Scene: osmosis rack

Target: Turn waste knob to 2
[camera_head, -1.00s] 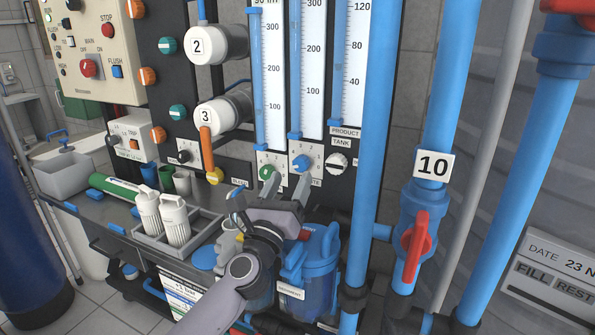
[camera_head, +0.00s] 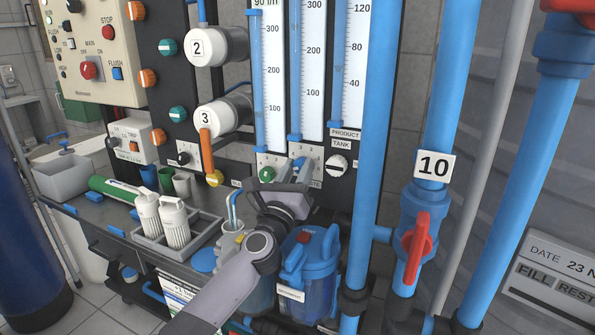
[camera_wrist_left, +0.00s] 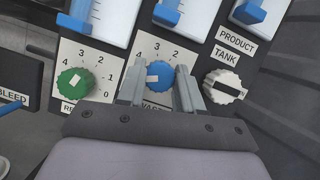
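The blue waste knob (camera_wrist_left: 159,75) sits on a white dial plate in the left wrist view, its white mark pointing left, near the 4. The plate's label is partly covered. In the head view the knob (camera_head: 299,163) shows only in part behind my gripper. My left gripper (camera_wrist_left: 160,70) reaches the panel with one finger on each side of the knob. The fingers stand apart and appear open; whether they touch the knob cannot be told. My right gripper is in neither view.
A green knob (camera_wrist_left: 73,81) is close on the left and a black-and-white tank knob (camera_wrist_left: 222,86) on the right. Flow tubes rise above the dials. A thick blue pipe (camera_head: 371,130) stands right of the panel. A blue-lidded housing (camera_head: 317,262) is below.

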